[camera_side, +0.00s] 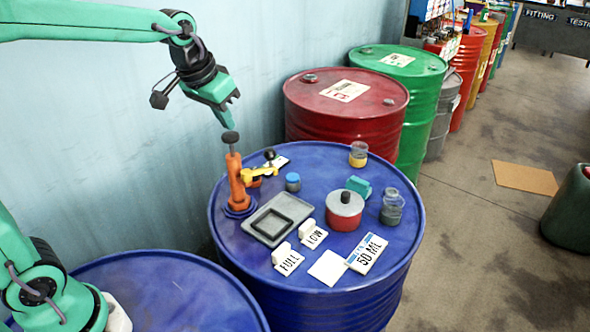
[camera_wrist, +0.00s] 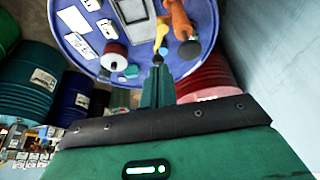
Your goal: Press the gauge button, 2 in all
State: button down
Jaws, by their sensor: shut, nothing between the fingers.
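An orange post (camera_side: 238,182) stands at the left of the blue drum top, with a round black knob (camera_side: 230,137) on top. A yellow arm (camera_side: 262,172) with a dark ball sits beside it. A small blue-topped piece (camera_side: 292,182) stands to the right. No part is clearly marked as the gauge button. My gripper (camera_side: 230,112) is shut and empty, just above the black knob and apart from it. In the wrist view the shut fingers (camera_wrist: 157,86) lie to the lower left of the black knob (camera_wrist: 190,49) and orange post (camera_wrist: 178,20).
The blue drum (camera_side: 330,290) also carries a grey tray (camera_side: 262,233), a red pot (camera_side: 343,216), a teal block (camera_side: 358,187), glass jars (camera_side: 391,210), FULL (camera_side: 288,262) and LOW (camera_side: 313,236) signs and a 50 ML card (camera_side: 367,255). A red drum (camera_side: 340,125) stands behind; a wall borders the left.

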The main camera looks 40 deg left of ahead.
jog(key=w+f, duration=0.4)
jog(key=w, duration=0.4)
jog(key=w+f+g, duration=0.1)
jog(key=w+f, duration=0.4)
jog(key=w, duration=0.3)
jog(key=shift+d+f, duration=0.25)
jog(key=shift+d, duration=0.15)
jog(key=shift+w, duration=0.1)
send_over(292, 176)
jog(key=f, duration=1.2)
jog(key=shift+s, duration=0.4)
jog(key=shift+f, duration=0.8)
jog(key=shift+f, duration=0.1)
